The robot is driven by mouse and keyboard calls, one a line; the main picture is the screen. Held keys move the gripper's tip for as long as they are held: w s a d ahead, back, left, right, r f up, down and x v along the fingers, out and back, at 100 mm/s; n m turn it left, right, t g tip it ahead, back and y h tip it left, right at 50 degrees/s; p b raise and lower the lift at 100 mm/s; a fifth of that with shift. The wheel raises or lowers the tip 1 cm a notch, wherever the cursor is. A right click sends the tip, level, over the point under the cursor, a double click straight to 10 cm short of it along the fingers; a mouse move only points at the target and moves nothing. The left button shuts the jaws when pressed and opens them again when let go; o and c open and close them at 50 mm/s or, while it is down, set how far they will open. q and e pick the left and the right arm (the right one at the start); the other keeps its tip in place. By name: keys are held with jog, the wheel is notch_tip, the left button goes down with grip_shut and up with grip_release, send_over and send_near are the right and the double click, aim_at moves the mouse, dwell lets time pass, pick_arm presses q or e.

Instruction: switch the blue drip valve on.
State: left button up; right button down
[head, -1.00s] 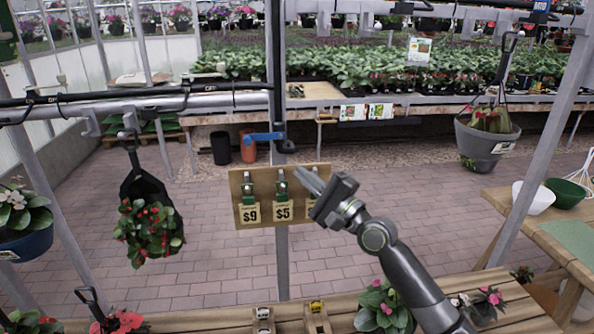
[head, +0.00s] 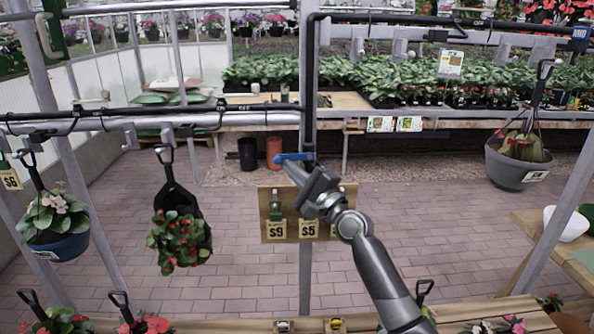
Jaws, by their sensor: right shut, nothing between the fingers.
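The blue drip valve (head: 292,156) sits low on the dark vertical pipe (head: 310,100) in the middle of the head view. Its blue lever lies level and points left from the pipe. My right gripper (head: 291,166) is shut and empty. Its fingertips are just below the lever in the picture; I cannot tell whether they touch it. The gripper and wrist hide the pipe's lower end and part of the price board. My left gripper is not in view.
A wooden price board (head: 265,222) hangs on the post behind my right wrist. A black hanging basket with red flowers (head: 180,235) hangs to the left, and a grey hanging pot (head: 515,168) to the right. A plant bench (head: 255,117) stands behind.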

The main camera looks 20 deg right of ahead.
jog(key=shift+r+m+t+b, duration=0.25)
jog(key=shift+m+t+b, duration=0.3)
jog(key=shift+m, duration=0.25)
notch_tip(320, 180, up, 3)
jog(key=m+t+h+b, duration=0.1)
jog(key=m+h+b, duration=0.1)
jog(key=m+h, duration=0.1)
jog(key=m+t+h+b, duration=0.2)
jog(key=m+h, duration=0.2)
jog(key=m, duration=0.2)
jog(key=m+t+h+b, duration=0.2)
jog(key=m+h, duration=0.1)
jog(key=m, duration=0.2)
jog(key=shift+t+h, duration=0.25)
jog(key=shift+h, duration=0.05)
jog(key=m+g+h+b, duration=0.4)
jog(key=m+h+b, duration=0.8)
jog(key=m, duration=0.2)
send_near(294, 158)
jog(key=s, duration=0.3)
jog(key=shift+s+f, duration=0.2)
jog(key=shift+s, duration=0.15)
